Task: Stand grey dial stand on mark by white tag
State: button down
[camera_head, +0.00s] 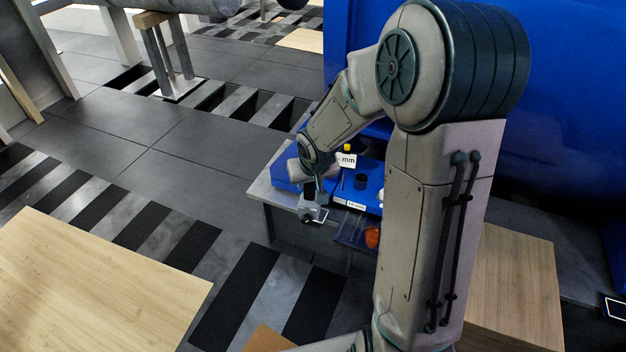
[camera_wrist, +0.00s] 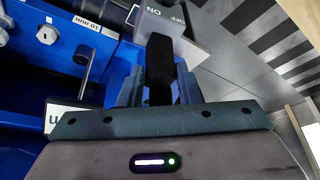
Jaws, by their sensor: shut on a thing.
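My gripper (camera_head: 317,190) is shut on a black upright post, held between its fingers (camera_wrist: 158,75) in the wrist view. The post joins a grey block with ON and OFF lettering (camera_wrist: 176,28), which looks like the grey dial stand; it also shows as a small grey piece (camera_head: 313,214) below my gripper in the head view. The stand is at the front edge of the bench, and I cannot tell whether it touches anything. I cannot make out the mark.
The grey bench (camera_head: 268,190) carries a blue tray (camera_head: 376,184) with a black cylinder (camera_head: 361,181) and a yellow-topped item (camera_head: 347,148). A blue bin with an orange object (camera_head: 372,237) hangs at the front. A large blue body (camera_head: 350,50) stands behind. Floor left of the bench is clear.

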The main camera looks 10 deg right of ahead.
jog(key=shift+w+d+f, duration=0.1)
jog(key=shift+w+d, duration=0.2)
jog(key=shift+w, duration=0.05)
jog(key=shift+w+f+b, duration=0.15)
jog(key=shift+f+b, duration=0.2)
jog(key=shift+b, duration=0.15)
jog(key=s+a+f+m+b, duration=0.1)
jog(key=s+a+f+b, duration=0.2)
jog(key=f+b, duration=0.6)
jog(key=shift+s+a+m+h+b, duration=0.15)
jog(key=shift+a+m+h+b, duration=0.15)
jog(key=shift+a+b, duration=1)
jog(key=shift+d+m+b, duration=0.1)
jog(key=shift+m+b, duration=0.2)
jog(key=shift+b, duration=0.65)
jog(key=w+d+f+p, duration=0.4)
jog(key=w+d, duration=0.5)
jog(key=w, duration=0.3)
jog(key=shift+w+d, duration=0.35)
